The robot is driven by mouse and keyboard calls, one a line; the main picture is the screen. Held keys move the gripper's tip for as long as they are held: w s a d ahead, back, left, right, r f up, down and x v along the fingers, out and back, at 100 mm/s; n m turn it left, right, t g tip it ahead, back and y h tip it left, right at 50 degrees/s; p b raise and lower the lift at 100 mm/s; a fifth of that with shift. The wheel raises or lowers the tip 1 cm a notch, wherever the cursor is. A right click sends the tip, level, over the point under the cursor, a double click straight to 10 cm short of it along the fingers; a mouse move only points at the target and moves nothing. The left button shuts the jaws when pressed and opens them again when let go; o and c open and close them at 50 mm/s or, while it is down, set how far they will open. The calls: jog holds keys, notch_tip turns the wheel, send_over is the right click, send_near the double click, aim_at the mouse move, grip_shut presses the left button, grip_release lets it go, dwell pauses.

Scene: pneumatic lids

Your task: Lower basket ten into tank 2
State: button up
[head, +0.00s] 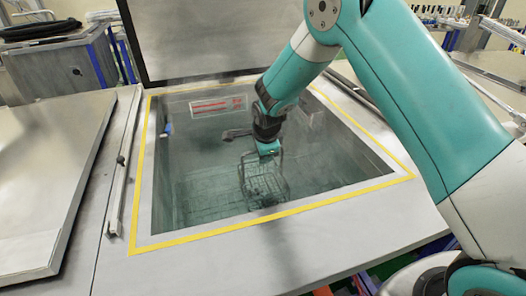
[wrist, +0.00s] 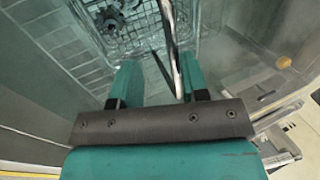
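The open tank (head: 170,245) has a yellow-edged rim, and no number on it is readable. A wire basket (head: 265,188) with a tall handle is down inside the tank, holding dark parts; its tag is not readable. It also shows in the wrist view (wrist: 140,42). My gripper (head: 268,148) is inside the tank opening, at the top of the basket handle. In the wrist view my two teal fingers (wrist: 158,75) stand apart. The handle bar (wrist: 172,45) runs between them, nearer the right finger. Whether the basket rests on the bottom is hard to tell.
A closed grey lid (head: 45,190) lies to the left. A label with red lines (head: 217,105) is on the tank's back wall. Haze hangs over the tank, and its walls are close around my arm.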

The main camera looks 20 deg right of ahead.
jog(key=shift+s, duration=0.1)
jog(key=w+p+v, duration=0.2)
jog(key=p+v, duration=0.1)
jog(key=v, duration=1.1)
jog(key=w+r+p+v, duration=0.1)
jog(key=w+p+v, duration=0.1)
jog(key=v, duration=1.2)
jog(key=shift+r+p, duration=0.55)
jog(key=shift+s, duration=0.1)
